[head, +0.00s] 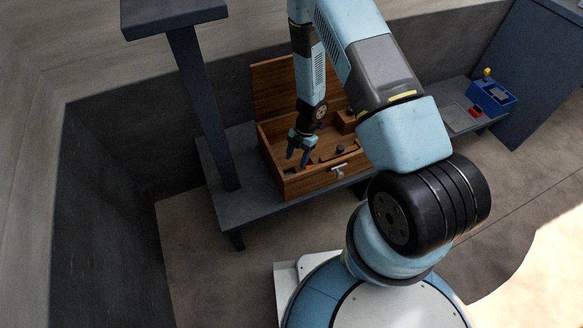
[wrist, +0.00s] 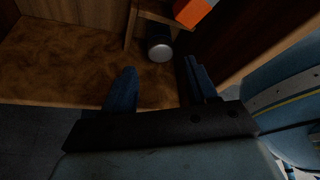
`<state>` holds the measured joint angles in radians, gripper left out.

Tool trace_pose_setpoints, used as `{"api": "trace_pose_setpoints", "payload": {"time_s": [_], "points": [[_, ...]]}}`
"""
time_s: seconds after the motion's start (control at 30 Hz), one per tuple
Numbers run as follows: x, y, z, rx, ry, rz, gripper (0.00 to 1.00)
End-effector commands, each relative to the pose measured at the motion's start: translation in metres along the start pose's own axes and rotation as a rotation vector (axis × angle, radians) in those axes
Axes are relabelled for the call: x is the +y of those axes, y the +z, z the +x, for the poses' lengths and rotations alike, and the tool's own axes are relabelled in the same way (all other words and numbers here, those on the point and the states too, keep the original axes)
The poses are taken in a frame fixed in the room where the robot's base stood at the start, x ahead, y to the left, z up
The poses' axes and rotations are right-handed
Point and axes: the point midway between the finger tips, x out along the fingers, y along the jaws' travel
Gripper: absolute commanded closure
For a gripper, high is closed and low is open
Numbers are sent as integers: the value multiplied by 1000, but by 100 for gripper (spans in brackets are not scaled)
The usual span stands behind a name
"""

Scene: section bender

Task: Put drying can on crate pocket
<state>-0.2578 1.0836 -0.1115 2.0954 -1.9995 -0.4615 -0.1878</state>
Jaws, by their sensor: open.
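A small dark cylinder with a silver-grey end, which looks like the drying can (wrist: 160,50), shows in the wrist view beside a wooden divider. It is ahead of and between my fingertips, with a gap to them. I cannot pick it out surely in the head view. My gripper (head: 297,160) is open and points down into the wooden crate (head: 312,180); its two blue fingers also show in the wrist view (wrist: 158,68), with nothing between them. Thin wooden walls mark off a pocket (wrist: 131,30) near the can; its full extent is hidden.
An orange block (wrist: 193,11) lies close beyond the can. The crate's raised lid (head: 270,90) stands at the back. The crate rests on a dark bench (head: 232,207), with a dark post (head: 203,105) to its left. A blue device (head: 491,97) stands farther right.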

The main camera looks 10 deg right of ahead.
Motion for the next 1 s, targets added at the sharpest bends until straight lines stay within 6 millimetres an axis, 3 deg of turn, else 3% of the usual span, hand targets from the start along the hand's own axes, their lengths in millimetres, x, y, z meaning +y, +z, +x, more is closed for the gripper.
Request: {"api": "trace_pose_setpoints", "payload": {"time_s": [0.1, 0.3, 1.0], "points": [[1, 0, -18, -2, 1, -2, 43], [0, 0, -34, -1, 0, -1, 43], [0, 0, -37, 0, 0, 0, 43]]}}
